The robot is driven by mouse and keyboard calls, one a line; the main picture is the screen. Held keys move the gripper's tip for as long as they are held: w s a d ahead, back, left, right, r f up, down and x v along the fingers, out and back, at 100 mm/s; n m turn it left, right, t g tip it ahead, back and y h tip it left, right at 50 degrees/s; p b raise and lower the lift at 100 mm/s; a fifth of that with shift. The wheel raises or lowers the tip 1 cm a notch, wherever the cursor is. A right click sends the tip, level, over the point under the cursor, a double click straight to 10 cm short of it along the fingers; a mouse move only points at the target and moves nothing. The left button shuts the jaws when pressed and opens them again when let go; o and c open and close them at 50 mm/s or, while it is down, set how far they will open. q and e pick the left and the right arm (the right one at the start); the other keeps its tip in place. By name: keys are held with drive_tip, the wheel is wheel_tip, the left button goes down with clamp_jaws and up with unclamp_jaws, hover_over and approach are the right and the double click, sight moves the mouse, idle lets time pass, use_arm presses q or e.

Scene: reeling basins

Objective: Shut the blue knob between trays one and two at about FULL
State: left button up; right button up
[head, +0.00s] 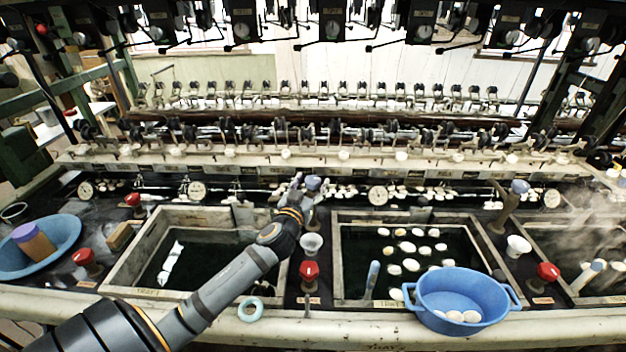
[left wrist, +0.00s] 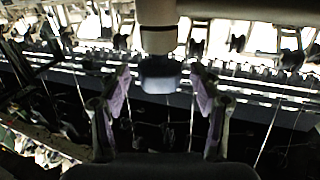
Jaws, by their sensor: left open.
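The blue knob (head: 313,183) tops a post at the back of the strip between tray one (head: 119,266) and tray two (head: 337,255). My left arm reaches across tray one, and my left gripper (head: 303,185) is at the knob. In the left wrist view the blue knob (left wrist: 160,76) shows between the two spread, purple-padded fingers of my left gripper (left wrist: 161,84), with a gap on each side. I cannot tell the knob's setting; no marking on it is legible. My right gripper is not in view.
A white funnel-like cup (head: 312,243) and a red knob (head: 309,270) stand on the same strip, nearer me. A blue basin (head: 462,290) sits at tray two's front right. Another blue-topped post (head: 519,187) stands right of tray two. Dials and machinery line the back.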

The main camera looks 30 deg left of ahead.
use_arm(q)
drive_tip(key=shift+w+a, duration=0.15)
drive_tip(key=shift+w, duration=0.4)
drive_tip(key=shift+c, duration=0.2)
drive_tip(key=c, duration=1.1)
drive_tip(key=shift+c, duration=0.2)
